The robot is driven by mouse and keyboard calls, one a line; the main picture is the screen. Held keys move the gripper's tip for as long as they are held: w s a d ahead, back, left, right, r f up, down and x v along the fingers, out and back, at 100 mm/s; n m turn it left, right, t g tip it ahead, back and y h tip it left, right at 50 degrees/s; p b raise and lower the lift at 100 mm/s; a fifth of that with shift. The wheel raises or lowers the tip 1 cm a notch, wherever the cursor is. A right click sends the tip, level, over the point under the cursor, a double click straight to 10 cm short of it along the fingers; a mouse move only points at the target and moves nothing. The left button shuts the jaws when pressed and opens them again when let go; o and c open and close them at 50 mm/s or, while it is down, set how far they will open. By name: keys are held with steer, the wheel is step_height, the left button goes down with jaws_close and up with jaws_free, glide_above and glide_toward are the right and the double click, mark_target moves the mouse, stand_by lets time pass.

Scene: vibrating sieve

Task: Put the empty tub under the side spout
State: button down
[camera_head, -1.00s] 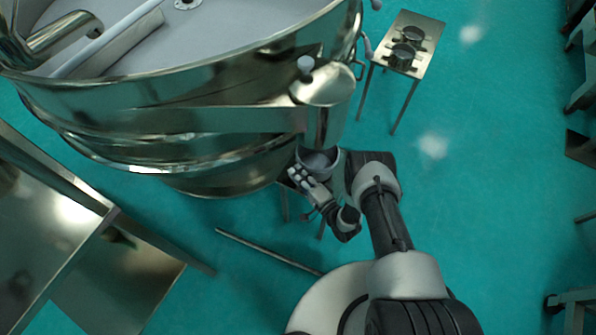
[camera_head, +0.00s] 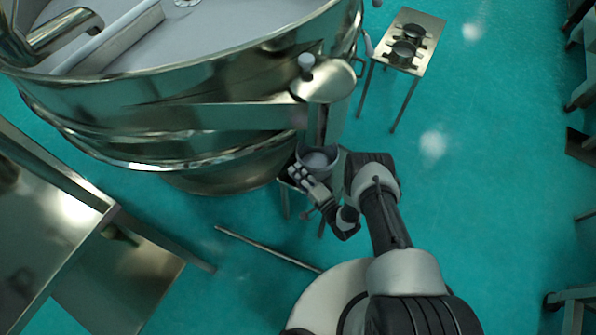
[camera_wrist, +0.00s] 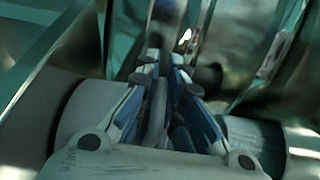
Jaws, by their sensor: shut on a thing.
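The tub (camera_head: 333,172) is a small grey metal vessel with a round open top; its visible inside looks pale and empty. It is in the head view, just below the lower end of the side spout (camera_head: 318,125) on the big sieve. My gripper (camera_head: 302,176) is at the tub's near left side and is shut on it. In the wrist view my gripper (camera_wrist: 160,85) has its blue-and-white fingers close on either side of a narrow grey part. The tub's underside is hidden, so I cannot tell whether it rests on the stand beneath.
The sieve (camera_head: 230,120) fills the upper left. Thin stand legs (camera_head: 285,205) show below the tub. A small metal table (camera_head: 412,25) with two dark round clamps stands at the upper right. Metal steps or benches (camera_head: 60,245) lie at left. The green floor at right is mostly clear.

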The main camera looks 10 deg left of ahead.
steer(key=shift+f, duration=0.1)
steer(key=c, duration=1.6)
jaws_free()
steer(key=shift+c, duration=0.2)
steer(key=v, duration=1.2)
